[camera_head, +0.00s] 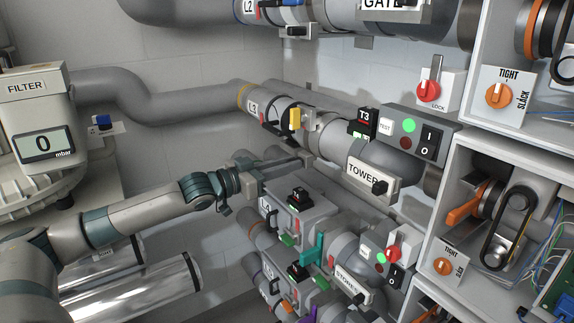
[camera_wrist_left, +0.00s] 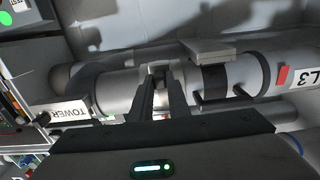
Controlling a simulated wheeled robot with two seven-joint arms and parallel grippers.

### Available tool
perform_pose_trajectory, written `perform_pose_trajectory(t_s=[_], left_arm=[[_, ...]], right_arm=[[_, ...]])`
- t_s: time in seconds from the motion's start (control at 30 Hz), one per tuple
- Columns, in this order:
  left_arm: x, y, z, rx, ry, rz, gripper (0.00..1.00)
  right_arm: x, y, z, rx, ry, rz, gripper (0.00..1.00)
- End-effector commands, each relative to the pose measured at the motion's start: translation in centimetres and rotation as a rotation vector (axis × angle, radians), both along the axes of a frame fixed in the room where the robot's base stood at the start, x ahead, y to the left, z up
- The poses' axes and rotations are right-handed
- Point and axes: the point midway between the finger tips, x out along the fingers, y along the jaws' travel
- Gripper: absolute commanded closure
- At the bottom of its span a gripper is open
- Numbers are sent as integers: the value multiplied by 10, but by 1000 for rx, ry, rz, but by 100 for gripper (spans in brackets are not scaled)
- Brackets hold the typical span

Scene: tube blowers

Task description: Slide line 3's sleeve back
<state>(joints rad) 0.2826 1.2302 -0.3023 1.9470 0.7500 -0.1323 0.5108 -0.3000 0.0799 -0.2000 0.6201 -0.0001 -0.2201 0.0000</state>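Line 3's grey pipe (camera_head: 227,98) carries an L3 label (camera_head: 252,107), which also shows in the left wrist view (camera_wrist_left: 299,78). Beside the label is a grey sleeve section (camera_wrist_left: 236,76) with a dark band (camera_wrist_left: 215,84) and a small dark peg. In the head view a yellow lever (camera_head: 295,118) and a clamp (camera_head: 311,121) stand on this line. My left gripper (camera_head: 306,159) is just below the line, its fingers apart. In the left wrist view the fingertips (camera_wrist_left: 160,78) point at the pipe, left of the band; contact is unclear. My right gripper is not in view.
The TOWER plate (camera_head: 366,175) with a black knob and a switch box (camera_head: 415,135) lie right of my left gripper. Lower lines with a teal lever (camera_head: 312,250) are beneath it. The filter unit (camera_head: 40,120) stands at the left, reading 0 mbar.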

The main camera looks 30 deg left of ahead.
Motion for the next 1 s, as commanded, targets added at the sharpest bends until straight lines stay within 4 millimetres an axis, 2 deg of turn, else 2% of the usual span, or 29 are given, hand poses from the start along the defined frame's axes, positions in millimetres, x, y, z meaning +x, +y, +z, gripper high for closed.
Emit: perform_pose_trajectory(t_s=[0.17, 0.5, 0.87, 0.9, 0.97, 1.0], left_arm=[[-2, -5, 0, -2, 0, -2, 100], [-19, -47, 0, -4, 1, -5, 100], [-21, -52, -1, -1, 2, -4, 100], [-21, -52, -1, -1, 2, -4, 80], [-21, -52, -1, -1, 2, -4, 66], [-21, -52, -1, -1, 2, -3, 66]], right_arm=[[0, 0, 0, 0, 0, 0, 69], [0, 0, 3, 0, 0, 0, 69], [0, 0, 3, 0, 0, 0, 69], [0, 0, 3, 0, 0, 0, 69], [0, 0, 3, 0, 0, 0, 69], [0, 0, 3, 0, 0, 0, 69]])
